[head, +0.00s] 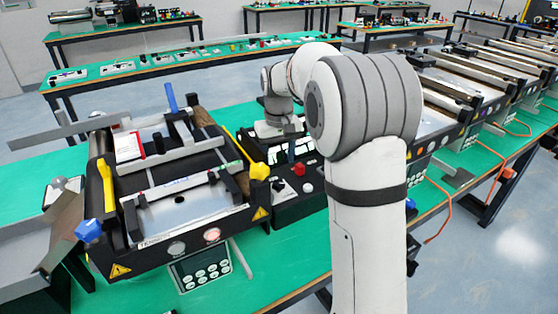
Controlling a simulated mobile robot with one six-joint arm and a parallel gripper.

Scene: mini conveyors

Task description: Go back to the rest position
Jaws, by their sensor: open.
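My arm rises on the right of the head view, bends at a large grey joint and reaches forward to its wrist (272,108). My gripper (282,148) at its end is small and partly lost against the dark equipment behind it. It is open, and I see nothing held in it. It is over the green bench (290,240), to the right of the near mini conveyor (192,212). The fingertips are hard to make out.
A dark control box (300,196) with a red and a white button stands below the wrist. A keypad panel (203,268) lies at the conveyor's front. More conveyors (465,85) line the bench at right. Other green benches (180,62) stand behind, with floor between.

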